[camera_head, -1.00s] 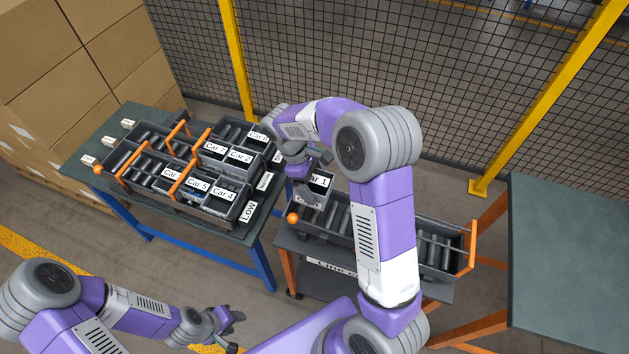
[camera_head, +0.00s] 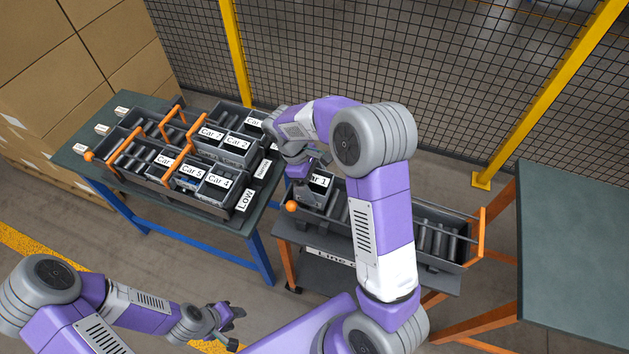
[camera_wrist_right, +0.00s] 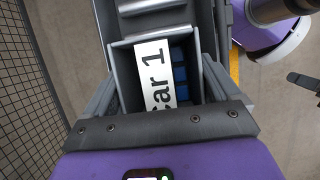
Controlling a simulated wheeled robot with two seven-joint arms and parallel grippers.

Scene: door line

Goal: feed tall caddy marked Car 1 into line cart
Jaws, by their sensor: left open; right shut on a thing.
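The grey caddy marked Car 1 (camera_head: 316,193) is at the left end of the line cart (camera_head: 457,262), beside the orange ball. My right gripper (camera_head: 308,172) is shut on it from above. In the right wrist view the caddy (camera_wrist_right: 191,50) sits between the two fingers, with its white label and blue items inside, and rollers just beyond it. The head view does not clearly show whether its base touches the rollers. My left gripper (camera_head: 230,318) is open and empty, low in the view and away from both the table and the cart.
A green table (camera_head: 101,117) at left carries roller lanes with orange gates and several labelled caddies. Brown cartons (camera_head: 60,60) stand behind it. A mesh fence (camera_head: 380,60) runs along the back. A bare green table (camera_head: 575,240) stands at right. My right arm hides part of the cart.

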